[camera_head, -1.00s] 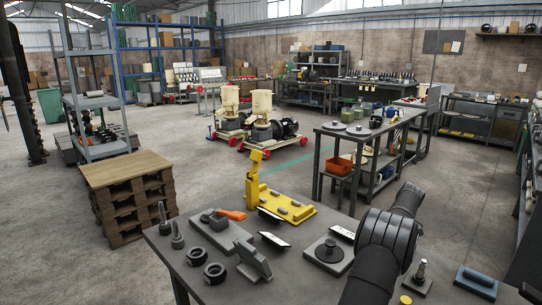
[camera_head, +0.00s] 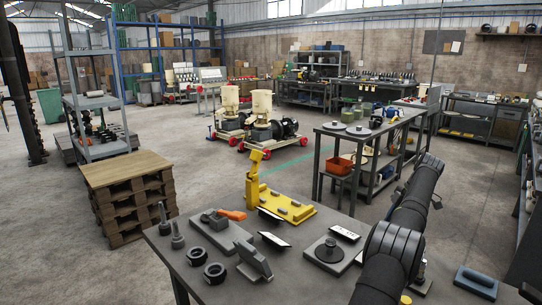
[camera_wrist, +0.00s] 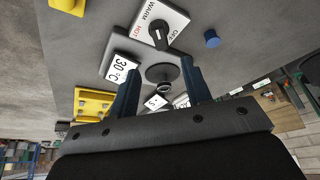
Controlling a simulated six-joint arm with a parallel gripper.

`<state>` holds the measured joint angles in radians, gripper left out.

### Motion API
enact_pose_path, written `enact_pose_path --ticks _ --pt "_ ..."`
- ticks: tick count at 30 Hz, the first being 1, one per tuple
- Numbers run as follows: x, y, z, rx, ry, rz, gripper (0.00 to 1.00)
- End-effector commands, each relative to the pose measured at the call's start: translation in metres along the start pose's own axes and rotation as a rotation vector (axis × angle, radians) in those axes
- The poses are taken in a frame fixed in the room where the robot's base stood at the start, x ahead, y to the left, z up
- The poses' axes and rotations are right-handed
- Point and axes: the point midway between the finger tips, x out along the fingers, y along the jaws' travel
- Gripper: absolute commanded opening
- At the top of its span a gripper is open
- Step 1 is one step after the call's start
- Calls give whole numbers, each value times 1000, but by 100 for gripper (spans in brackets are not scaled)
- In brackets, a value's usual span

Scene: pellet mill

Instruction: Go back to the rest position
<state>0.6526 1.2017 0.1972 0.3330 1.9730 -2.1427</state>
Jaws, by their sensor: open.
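My dark arm rises from the bottom of the head view at the right of the workbench (camera_head: 205,262) and reaches up and away over its right end. My gripper (camera_wrist: 162,62) shows in the wrist view with its two blue fingers apart. Nothing is seen held between them. Behind the fingers are a black round knob (camera_wrist: 160,73), a dial panel marked OFF, WARM and HOT (camera_wrist: 172,15), and a 30 °C display (camera_wrist: 121,70). The gripper is not clearly visible in the head view.
A pallet stack (camera_head: 125,172) stands left. A second table (camera_head: 350,133) stands behind.

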Motion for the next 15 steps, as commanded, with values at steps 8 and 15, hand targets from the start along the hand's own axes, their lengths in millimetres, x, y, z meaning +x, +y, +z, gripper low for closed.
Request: enact_pose_path --ticks 8,15 --pt "25 0 -1 1 1 -2 45" --pt "60 -1 -1 1 1 -3 45"
